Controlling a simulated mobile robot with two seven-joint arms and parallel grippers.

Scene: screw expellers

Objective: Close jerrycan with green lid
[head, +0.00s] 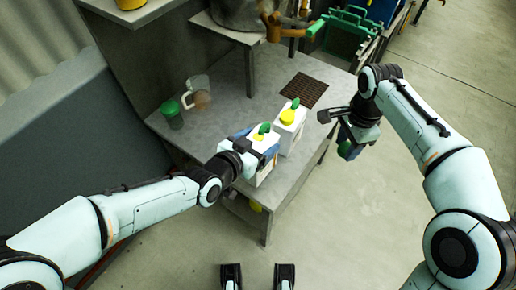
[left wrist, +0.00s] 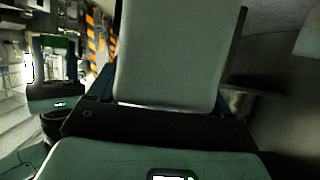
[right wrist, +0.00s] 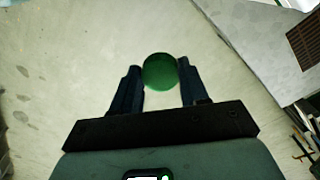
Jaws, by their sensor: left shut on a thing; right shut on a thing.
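My left gripper (head: 245,147) is shut on a white jerrycan (head: 263,165) at the front edge of the table. The can's pale side fills the top of the left wrist view (left wrist: 170,50). Its top shows a green part and some yellow; whether its mouth is open I cannot tell. My right gripper (head: 346,143) is shut on a green lid (head: 347,151), out to the right of the table over the floor. The lid shows as a round green disc between the fingertips in the right wrist view (right wrist: 160,72).
A second white jerrycan (head: 289,137) with a yellow cap and green part stands close behind the held one. A green container (head: 172,116), a clear jug (head: 197,88) and a brown grate (head: 304,90) are on the grey table (head: 226,105). Open floor lies right of it.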

